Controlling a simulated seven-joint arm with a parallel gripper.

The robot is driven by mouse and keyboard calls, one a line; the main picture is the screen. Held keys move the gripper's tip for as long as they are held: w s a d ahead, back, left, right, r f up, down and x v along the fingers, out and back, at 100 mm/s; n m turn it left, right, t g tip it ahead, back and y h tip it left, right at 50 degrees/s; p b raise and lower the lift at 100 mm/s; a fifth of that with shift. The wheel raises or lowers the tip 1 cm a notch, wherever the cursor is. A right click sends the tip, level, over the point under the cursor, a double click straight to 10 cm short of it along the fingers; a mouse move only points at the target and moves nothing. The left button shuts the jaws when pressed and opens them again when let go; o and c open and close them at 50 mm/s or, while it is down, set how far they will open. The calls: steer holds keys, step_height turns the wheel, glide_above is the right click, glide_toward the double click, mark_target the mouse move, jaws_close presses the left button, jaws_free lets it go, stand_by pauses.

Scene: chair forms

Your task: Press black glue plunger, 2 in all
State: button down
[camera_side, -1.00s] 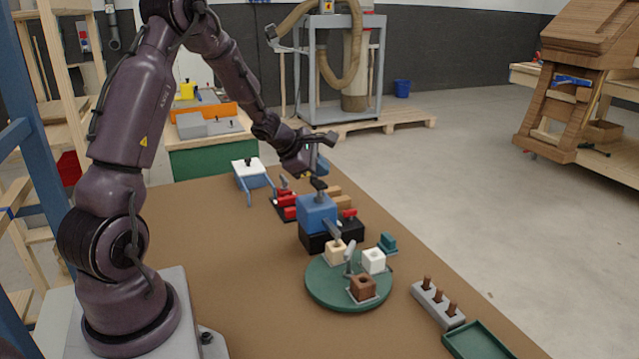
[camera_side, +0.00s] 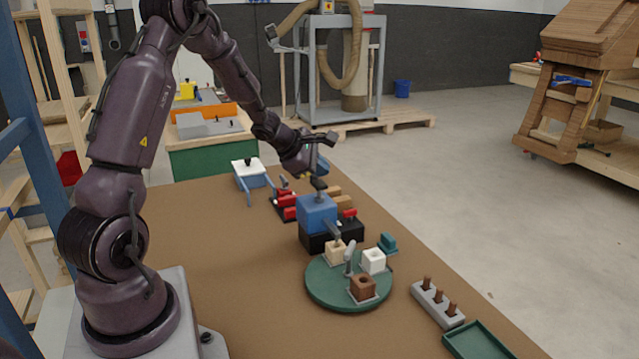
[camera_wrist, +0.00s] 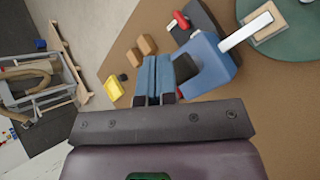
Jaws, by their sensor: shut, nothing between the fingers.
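The glue station is a blue block (camera_side: 316,212) on a black base, with a grey nozzle arm reaching over the green turntable (camera_side: 335,298). Its black plunger (camera_side: 319,184) stands up from the top of the block. My gripper (camera_side: 318,175) is shut and empty, pointing down close to the plunger. The side view does not clearly show whether they touch. In the wrist view, my closed blue fingers (camera_wrist: 158,75) lie beside the blue block (camera_wrist: 212,62), and a dark part by their right edge may be the plunger.
The turntable carries a pale block (camera_side: 336,253), a white block (camera_side: 374,261) and a brown block (camera_side: 363,287). Red clamps (camera_side: 288,208) and tan blocks (camera_side: 343,202) stand close around the station. A grey peg rack (camera_side: 437,304) and green tray (camera_side: 478,341) are at front right. The left tabletop is clear.

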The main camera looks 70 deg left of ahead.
mark_target(320, 184)
steer(key=shift+f, duration=0.1)
steer(key=shift+f, duration=0.35)
steer(key=shift+f, duration=1.05)
stand_by(0.8)
steer(key=shift+r, duration=1.45)
steer(key=shift+r, duration=2.55)
